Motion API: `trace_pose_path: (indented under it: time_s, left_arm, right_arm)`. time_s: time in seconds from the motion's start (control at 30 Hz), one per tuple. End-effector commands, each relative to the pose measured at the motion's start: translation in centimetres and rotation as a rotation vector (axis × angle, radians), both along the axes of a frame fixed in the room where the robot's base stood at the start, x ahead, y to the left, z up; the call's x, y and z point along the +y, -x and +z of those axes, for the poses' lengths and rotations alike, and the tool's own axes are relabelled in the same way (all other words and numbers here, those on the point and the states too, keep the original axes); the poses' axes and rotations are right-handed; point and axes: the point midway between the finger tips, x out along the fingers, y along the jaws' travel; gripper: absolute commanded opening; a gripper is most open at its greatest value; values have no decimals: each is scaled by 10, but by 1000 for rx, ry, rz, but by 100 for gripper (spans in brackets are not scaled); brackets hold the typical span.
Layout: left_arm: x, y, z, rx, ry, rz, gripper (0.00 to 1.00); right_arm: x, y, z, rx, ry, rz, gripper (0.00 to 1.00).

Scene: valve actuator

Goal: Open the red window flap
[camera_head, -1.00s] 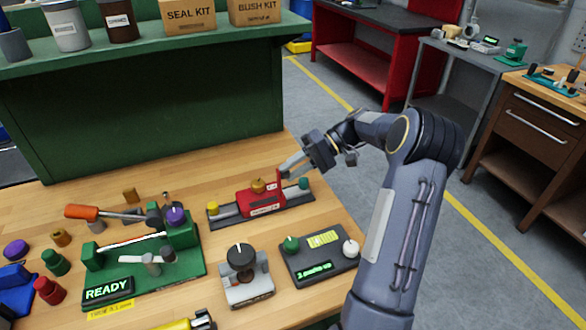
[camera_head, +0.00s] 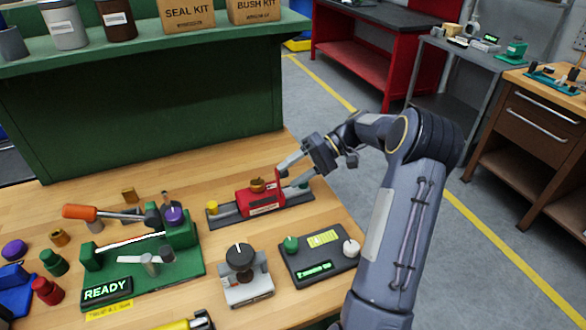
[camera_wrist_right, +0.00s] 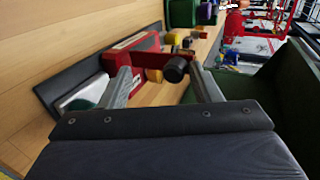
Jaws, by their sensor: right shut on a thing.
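The red unit (camera_head: 262,203) sits on a dark rail near the right side of the wooden table. Its red window flap (camera_head: 278,183) stands upright at the unit's right end. My right gripper (camera_head: 287,177) is at the flap, with one finger above and one below it in the head view. In the right wrist view, the red flap (camera_wrist_right: 140,62) lies between my two fingertips, and I take the gripper as shut on it. The exact contact is hard to see. My left gripper is not in view.
A green fixture (camera_head: 183,262) with a READY display stands left of the red unit. A grey block with a black knob (camera_head: 240,257) and a dark control box (camera_head: 318,254) stand in front. A green shelf (camera_head: 150,110) rises behind; the table's right edge is close.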

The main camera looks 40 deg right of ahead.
Motion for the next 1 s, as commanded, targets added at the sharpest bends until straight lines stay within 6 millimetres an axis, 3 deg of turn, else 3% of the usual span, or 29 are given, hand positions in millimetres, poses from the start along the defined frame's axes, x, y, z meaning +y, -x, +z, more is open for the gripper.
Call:
trace_pose_path:
  time_s: [0.03,0.37,1.0]
  left_arm:
    - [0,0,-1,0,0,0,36]
    - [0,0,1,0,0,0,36]
    - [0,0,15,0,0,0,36]
  right_arm:
    - [-2,2,-8,15,9,-1,43]
    - [-3,1,-5,12,4,-5,43]
    - [-44,13,2,5,5,-5,43]
